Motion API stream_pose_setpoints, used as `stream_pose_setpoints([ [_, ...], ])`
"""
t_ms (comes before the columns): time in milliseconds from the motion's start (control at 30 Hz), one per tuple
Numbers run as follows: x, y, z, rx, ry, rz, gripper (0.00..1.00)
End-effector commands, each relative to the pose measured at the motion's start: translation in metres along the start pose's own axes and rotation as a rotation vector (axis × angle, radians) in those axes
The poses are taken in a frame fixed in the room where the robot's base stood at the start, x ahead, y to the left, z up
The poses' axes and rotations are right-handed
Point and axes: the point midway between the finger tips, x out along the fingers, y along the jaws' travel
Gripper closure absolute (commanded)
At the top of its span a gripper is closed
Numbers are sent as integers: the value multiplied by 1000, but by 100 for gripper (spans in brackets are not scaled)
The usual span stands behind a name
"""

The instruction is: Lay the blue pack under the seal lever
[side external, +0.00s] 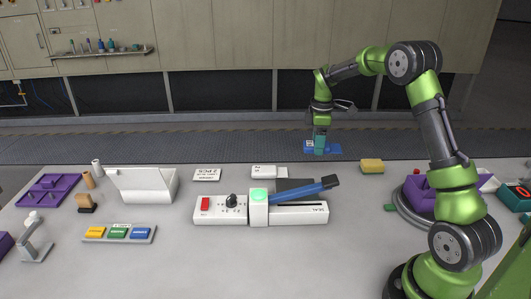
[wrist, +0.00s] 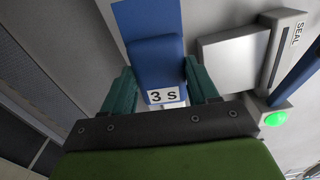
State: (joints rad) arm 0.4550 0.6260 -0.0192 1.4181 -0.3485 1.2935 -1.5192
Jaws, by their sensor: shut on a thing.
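The blue pack (wrist: 157,65) carries a white "3 s" label and sits between the teal fingers of my gripper (wrist: 161,88). In the side view my gripper (side external: 319,145) is shut on the pack (side external: 308,143), at a blue mat (side external: 333,150) behind the sealer. I cannot tell whether the pack touches the mat. The sealer (side external: 312,216) is a white unit marked SEAL, in front of my gripper. Its blue seal lever (side external: 300,189) slopes up to the right to a black handle, raised above the bed. The lever also shows at the wrist view's right edge (wrist: 301,78).
A control box with a red switch (side external: 205,204) and black knob adjoins the sealer's left. A green button (side external: 258,195) tops the joint. White labelled blocks (side external: 264,171) lie behind the sealer; a yellow block (side external: 372,166) lies to the right. The counter in front is clear.

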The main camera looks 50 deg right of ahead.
Motion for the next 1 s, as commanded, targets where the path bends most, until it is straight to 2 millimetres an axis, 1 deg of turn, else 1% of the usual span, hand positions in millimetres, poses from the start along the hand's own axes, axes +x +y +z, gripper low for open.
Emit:
stream_pose_setpoints([
  [267,0,0,-1,-2,0,1,73],
  [367,-4,-4,-10,-21,4,8,73],
  [433,-9,-14,-22,-47,6,10,73],
  [467,-10,-21,-29,-30,7,10,73],
  [567,-13,-37,-42,111,8,10,73],
  [700,-15,-58,-56,373,9,7,73],
  [900,-16,-81,-67,776,8,3,73],
  [1000,-15,-89,-69,976,6,1,73],
])
